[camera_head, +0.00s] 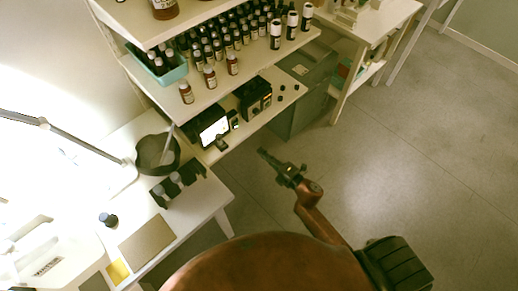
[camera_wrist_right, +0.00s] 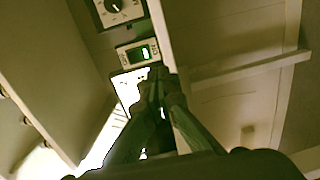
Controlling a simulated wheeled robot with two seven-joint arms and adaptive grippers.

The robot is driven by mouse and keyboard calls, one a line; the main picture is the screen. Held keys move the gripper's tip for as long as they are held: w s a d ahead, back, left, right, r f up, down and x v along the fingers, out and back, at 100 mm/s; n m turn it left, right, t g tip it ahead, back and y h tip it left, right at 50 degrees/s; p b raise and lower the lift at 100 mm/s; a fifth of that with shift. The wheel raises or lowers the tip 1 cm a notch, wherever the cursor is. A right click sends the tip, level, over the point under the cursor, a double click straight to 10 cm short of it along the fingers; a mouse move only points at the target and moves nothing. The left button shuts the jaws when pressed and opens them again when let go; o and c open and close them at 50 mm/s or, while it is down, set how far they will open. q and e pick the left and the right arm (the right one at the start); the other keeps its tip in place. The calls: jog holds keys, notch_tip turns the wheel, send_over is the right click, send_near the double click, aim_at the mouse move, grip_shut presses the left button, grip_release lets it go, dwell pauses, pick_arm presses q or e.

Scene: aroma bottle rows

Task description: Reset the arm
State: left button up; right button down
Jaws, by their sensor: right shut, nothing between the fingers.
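My right gripper (camera_head: 264,153) is in the middle of the head view, over the floor in front of the shelf unit. It is shut, with nothing between its fingers. In the right wrist view its fingers (camera_wrist_right: 157,76) are together and point toward a small device with a green display (camera_wrist_right: 138,53). I cannot tell from this view how far apart they are. My left gripper is not in view.
Shelves (camera_head: 217,92) hold rows of dark bottles (camera_head: 232,40) and a teal tray (camera_head: 160,70). A lit screen (camera_head: 214,131) and a black device (camera_head: 254,97) stand on the lower shelf. A white desk (camera_head: 190,211) with a lamp is at left. Floor (camera_head: 400,130) at right is clear.

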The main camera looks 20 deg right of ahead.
dwell(0.5)
